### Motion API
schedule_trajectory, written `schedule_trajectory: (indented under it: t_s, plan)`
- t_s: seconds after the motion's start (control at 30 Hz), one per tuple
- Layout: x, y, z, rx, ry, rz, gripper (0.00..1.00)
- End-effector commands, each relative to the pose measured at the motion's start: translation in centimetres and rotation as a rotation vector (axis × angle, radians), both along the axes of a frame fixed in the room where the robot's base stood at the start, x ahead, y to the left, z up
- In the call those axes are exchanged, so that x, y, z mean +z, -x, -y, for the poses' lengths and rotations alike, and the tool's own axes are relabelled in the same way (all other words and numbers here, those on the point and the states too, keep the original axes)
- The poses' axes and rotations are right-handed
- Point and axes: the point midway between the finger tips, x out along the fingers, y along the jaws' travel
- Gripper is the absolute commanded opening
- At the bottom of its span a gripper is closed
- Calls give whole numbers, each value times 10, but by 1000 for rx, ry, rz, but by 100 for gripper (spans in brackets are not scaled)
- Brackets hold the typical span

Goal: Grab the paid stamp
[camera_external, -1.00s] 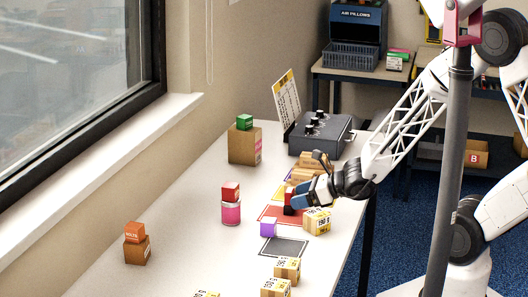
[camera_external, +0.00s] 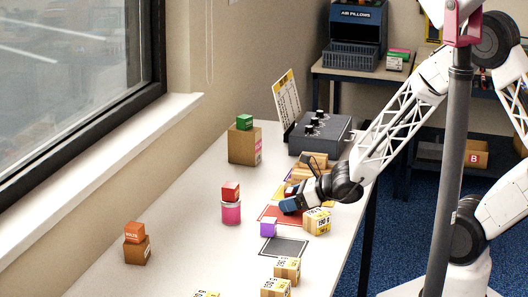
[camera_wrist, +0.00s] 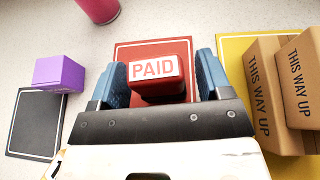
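The paid stamp (camera_wrist: 158,88) is a red block with a white label reading PAID, standing on a red mat (camera_wrist: 124,52) in the wrist view. My gripper (camera_wrist: 160,82) is open, with one blue finger on each side of the stamp and a narrow gap at least on the right.
A purple block (camera_wrist: 59,74) stands at a dark mat (camera_wrist: 36,135) on the left. Cartons marked THIS WAY UP (camera_wrist: 262,95) stand on a yellow mat (camera_wrist: 231,46) close on the right. A pink can (camera_external: 231,213) with a red cube on top stands behind. A small carton (camera_external: 317,222) is near my gripper.

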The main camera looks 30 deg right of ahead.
Motion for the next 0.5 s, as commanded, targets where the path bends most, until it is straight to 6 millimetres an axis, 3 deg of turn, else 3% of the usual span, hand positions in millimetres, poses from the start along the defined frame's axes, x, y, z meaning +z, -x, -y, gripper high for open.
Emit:
schedule_trajectory:
  t_s: [0.03,0.3,0.5]
  plan:
    - [0,0,0,0,0,0,63]
    - [0,0,0,0,0,0,25]
    - [0,0,0,0,0,0,25]
